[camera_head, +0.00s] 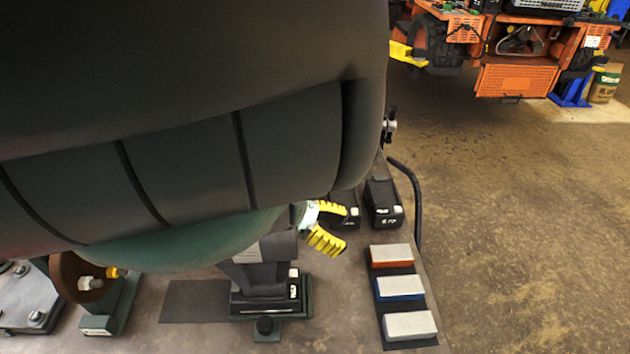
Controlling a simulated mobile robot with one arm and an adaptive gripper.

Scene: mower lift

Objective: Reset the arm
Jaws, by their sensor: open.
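My gripper (340,230) has two yellow ribbed fingers, spread apart and pointing right. Nothing shows between them. It is above the bench, left of the block row and just behind a black device (265,303) in a dark green holder. The rest of my arm is mostly hidden behind a large dark ribbed shape that fills the upper left.
The bench (345,320) holds three white-topped blocks (404,288) on a dark mat, two black battery-like packs (384,204), a green bracket (110,305) and a metal plate (30,300). An orange machine (515,80) stands beyond open floor (520,220).

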